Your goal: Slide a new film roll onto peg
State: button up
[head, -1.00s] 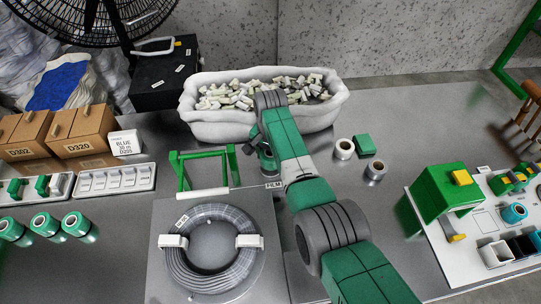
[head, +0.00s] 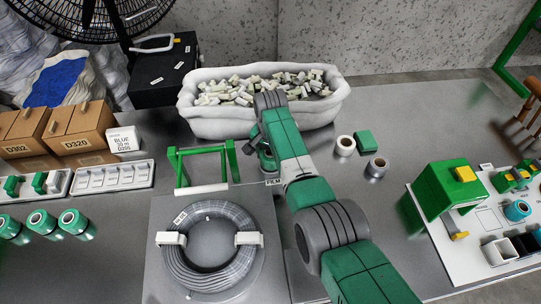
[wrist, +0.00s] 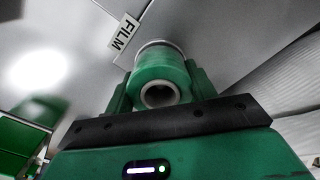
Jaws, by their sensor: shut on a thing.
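In the wrist view my gripper (wrist: 160,72) is shut on a green roll (wrist: 160,68) with a pale hollow core facing the camera. A pale ring shows at the roll's far end. The FILM label (wrist: 123,32) is on the surface just beyond, to the left of the roll. I cannot make out a peg near the roll; the roll and fingers hide what is behind them.
A white basin (head: 200,125) of pale pieces stands behind my gripper. A coiled cable (head: 185,275) lies on a plate in front.

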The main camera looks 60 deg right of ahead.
jog(key=o, duration=1.3)
notch_tip(320, 180, up, 7)
jog(key=p, duration=0.6)
jog(key=shift+r+p, duration=0.1)
jog(key=shift+p, duration=0.3)
